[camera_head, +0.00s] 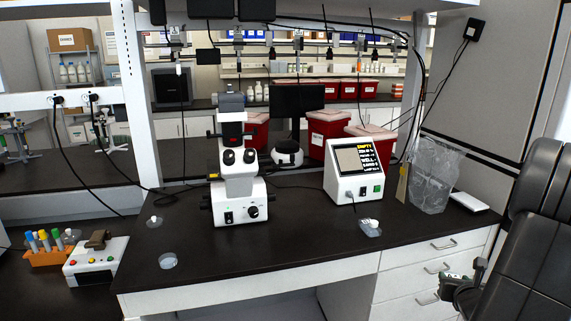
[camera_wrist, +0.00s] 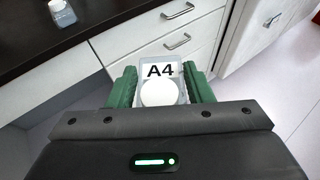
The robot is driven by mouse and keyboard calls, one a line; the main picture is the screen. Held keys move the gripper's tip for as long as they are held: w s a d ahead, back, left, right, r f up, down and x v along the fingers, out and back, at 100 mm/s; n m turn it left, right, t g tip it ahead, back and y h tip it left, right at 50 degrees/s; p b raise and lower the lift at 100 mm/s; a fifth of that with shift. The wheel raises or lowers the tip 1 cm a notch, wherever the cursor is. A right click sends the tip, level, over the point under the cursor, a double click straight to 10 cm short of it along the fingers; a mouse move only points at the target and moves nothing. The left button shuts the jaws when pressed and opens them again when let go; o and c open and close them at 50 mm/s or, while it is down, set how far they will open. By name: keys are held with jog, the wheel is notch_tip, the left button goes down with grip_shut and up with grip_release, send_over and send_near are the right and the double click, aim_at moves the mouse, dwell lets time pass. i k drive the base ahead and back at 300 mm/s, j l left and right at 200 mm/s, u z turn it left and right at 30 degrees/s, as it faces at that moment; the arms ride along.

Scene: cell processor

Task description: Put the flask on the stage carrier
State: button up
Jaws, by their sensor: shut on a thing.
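My gripper (camera_wrist: 160,80) has green fingers shut on a clear flask (camera_wrist: 172,71) with a white round cap and an A4 label. In the head view my gripper (camera_head: 462,287) is low at the right, in front of the drawers and beside the counter. Another small clear flask (camera_head: 370,228) with a white cap lies on the counter in front of the white processor box; a similar one (camera_wrist: 62,14) shows at top left in the wrist view. The white microscope (camera_head: 238,190) stands mid-counter. I cannot make out a stage carrier clearly on it.
The white box with a screen (camera_head: 353,170) reads EMPTY. A clear waste bag (camera_head: 432,178) hangs at the right. A small dish (camera_head: 168,261) and a clear item (camera_head: 154,222) lie at the left. The front counter between dish and flask is clear. Drawers (camera_head: 437,258) are beneath.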

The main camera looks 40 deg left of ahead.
aim_at(269, 157)
jog(key=u, duration=1.35)
jog(key=j, duration=0.1)
